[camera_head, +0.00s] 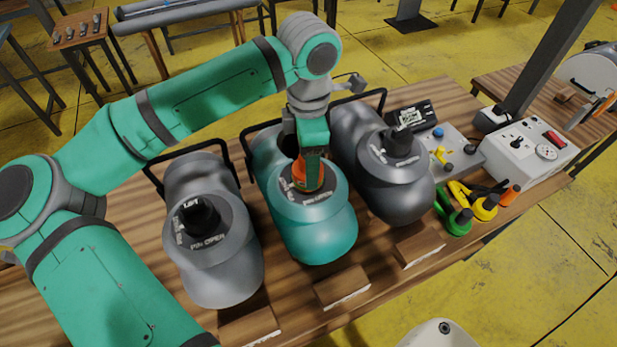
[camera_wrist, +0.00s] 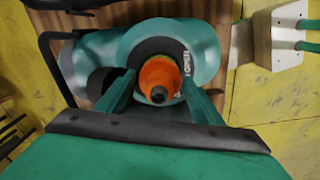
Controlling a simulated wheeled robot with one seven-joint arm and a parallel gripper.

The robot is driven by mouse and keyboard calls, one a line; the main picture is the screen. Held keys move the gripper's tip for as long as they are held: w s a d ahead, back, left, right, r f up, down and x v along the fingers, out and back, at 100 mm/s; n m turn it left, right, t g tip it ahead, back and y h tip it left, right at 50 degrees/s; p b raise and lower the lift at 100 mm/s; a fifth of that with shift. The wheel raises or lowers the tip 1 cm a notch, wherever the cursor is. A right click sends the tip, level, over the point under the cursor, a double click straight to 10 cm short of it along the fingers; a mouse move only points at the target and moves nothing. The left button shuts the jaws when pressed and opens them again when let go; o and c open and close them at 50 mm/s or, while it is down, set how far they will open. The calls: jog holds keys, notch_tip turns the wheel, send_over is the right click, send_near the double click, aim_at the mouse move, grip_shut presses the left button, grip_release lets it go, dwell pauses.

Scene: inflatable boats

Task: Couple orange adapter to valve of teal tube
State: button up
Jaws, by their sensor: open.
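The teal tube (camera_head: 325,230) lies in the middle of the wooden bench, between two grey tubes, with a dark valve ring on its top. The orange adapter (camera_head: 307,178) stands on that valve; I cannot tell whether it is locked there. My gripper (camera_head: 308,170) points down over the valve. In the wrist view, the orange adapter (camera_wrist: 158,76) sits inside the dark ring on the teal tube (camera_wrist: 200,45). My gripper's fingers (camera_wrist: 158,92) are open on either side of it. The adapter's lower edge is partly hidden.
Left grey tube (camera_head: 215,265) and right grey tube (camera_head: 395,180) have black valve caps. Green (camera_head: 457,222) and yellow (camera_head: 485,207) adapters stand at right, near a white gauge box (camera_head: 525,155). Black frames (camera_head: 262,130) rise behind the tubes. Wooden blocks (camera_head: 342,287) lie in front.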

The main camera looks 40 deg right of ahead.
jog(key=shift+w, duration=0.2)
jog(key=r, duration=1)
jog(key=shift+s+r, duration=0.3)
jog(key=shift+r, duration=0.1)
jog(key=shift+w, duration=0.15)
